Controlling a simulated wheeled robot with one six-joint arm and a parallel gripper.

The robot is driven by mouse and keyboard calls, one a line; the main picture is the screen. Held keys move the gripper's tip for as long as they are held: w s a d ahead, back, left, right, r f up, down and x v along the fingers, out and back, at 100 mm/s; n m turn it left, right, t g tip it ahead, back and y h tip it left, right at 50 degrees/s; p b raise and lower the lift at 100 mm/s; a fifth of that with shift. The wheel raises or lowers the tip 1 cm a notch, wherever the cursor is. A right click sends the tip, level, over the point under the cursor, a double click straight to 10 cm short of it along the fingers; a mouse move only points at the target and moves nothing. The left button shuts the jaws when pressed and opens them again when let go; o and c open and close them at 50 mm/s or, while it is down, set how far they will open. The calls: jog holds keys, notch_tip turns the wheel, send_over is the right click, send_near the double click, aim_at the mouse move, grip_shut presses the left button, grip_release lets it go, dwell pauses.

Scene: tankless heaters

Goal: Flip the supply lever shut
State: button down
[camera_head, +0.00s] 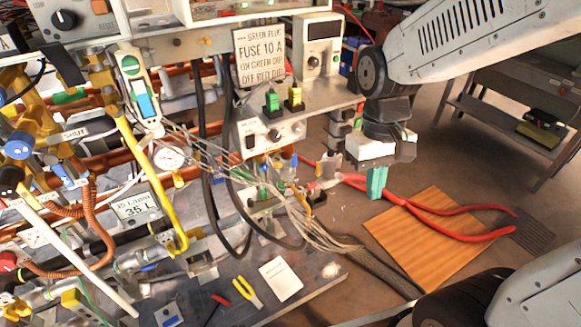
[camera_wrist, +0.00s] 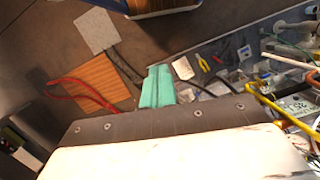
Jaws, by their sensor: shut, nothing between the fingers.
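My gripper (camera_head: 376,183) hangs right of the heater rig with its teal fingers together and empty, pointing down. The fingers also show in the wrist view (camera_wrist: 157,87). A tag reading "SHUT" (camera_head: 75,133) is at the left of the rig, near blue-capped valve fittings (camera_head: 18,146). A long yellow bar (camera_head: 148,180) runs down with a bent lower end; I cannot tell whether it is the supply lever. A yellow bar (camera_wrist: 278,106) also shows at the right of the wrist view. My gripper is well apart from both tag and bar.
A fuse sign (camera_head: 260,57) and switch panel (camera_head: 275,130) stand between my gripper and the left-hand pipes. Loose cables hang below. Yellow pliers (camera_head: 248,292) and a paper (camera_head: 280,279) lie on the base. Red cables (camera_head: 440,220) cross a wooden board (camera_head: 425,245) on the floor.

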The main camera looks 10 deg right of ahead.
jog(key=w+a+f+n+t, duration=0.1)
jog(key=w+f+n, duration=0.1)
jog(key=w+f, duration=0.7)
jog(key=w+a+f+n+t, duration=0.1)
jog(key=w+a+f+n, duration=0.1)
jog(key=w+f, duration=0.75)
jog(key=n+t, duration=1.3)
jog(key=t, duration=0.5)
send_near(294, 161)
jog(key=s+a, duration=0.2)
jog(key=shift+s+f, duration=0.15)
jog(key=shift+f, duration=0.1)
jog(key=w, duration=1)
